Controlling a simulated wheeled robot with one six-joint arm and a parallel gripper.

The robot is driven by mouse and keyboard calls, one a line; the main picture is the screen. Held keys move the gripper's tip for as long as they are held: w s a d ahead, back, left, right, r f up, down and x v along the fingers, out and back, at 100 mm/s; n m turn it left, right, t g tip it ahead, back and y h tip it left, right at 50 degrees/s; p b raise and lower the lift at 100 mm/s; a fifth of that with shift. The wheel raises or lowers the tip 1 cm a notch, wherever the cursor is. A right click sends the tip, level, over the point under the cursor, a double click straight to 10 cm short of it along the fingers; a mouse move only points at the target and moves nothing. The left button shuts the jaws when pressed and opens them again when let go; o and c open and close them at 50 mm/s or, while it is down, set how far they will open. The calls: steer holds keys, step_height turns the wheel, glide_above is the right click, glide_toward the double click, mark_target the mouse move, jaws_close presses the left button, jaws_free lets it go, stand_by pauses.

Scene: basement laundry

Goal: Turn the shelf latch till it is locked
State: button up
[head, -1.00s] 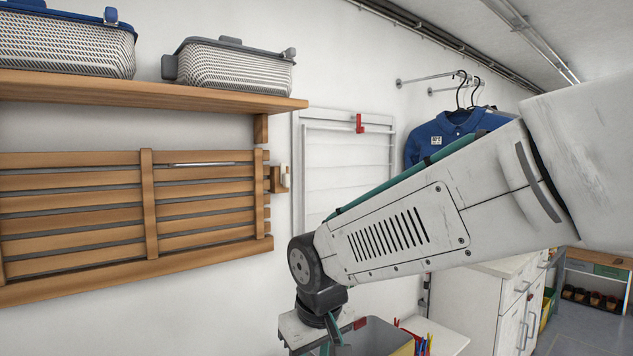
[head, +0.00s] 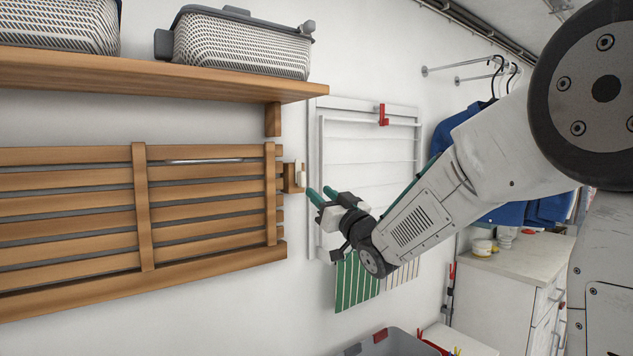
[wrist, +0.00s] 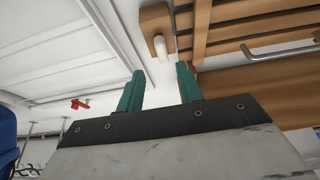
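The shelf latch (head: 289,178) is a small wooden block with a white handle (head: 300,178), at the right edge of the folded slatted wooden shelf (head: 140,205). The handle looks upright in the head view. In the wrist view the latch block (wrist: 155,18) and its white handle (wrist: 160,48) are at top centre, just beyond the fingertips. My gripper (head: 322,194) has two green fingers that are apart and empty. It is right of and slightly below the latch, pointing towards it. A gap shows between fingertips and handle in both views.
A wooden wall shelf (head: 150,72) with wire-like baskets (head: 243,45) is above. A white drying rack (head: 350,150) with a red catch (head: 383,115) hangs close behind my gripper. A grey bin (head: 395,343) stands below. The wall below the latch is bare.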

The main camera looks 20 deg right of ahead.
mark_target(305, 180)
steer(key=x, duration=0.7)
steer(key=shift+w+a, duration=0.2)
steer(key=shift+w, duration=0.1)
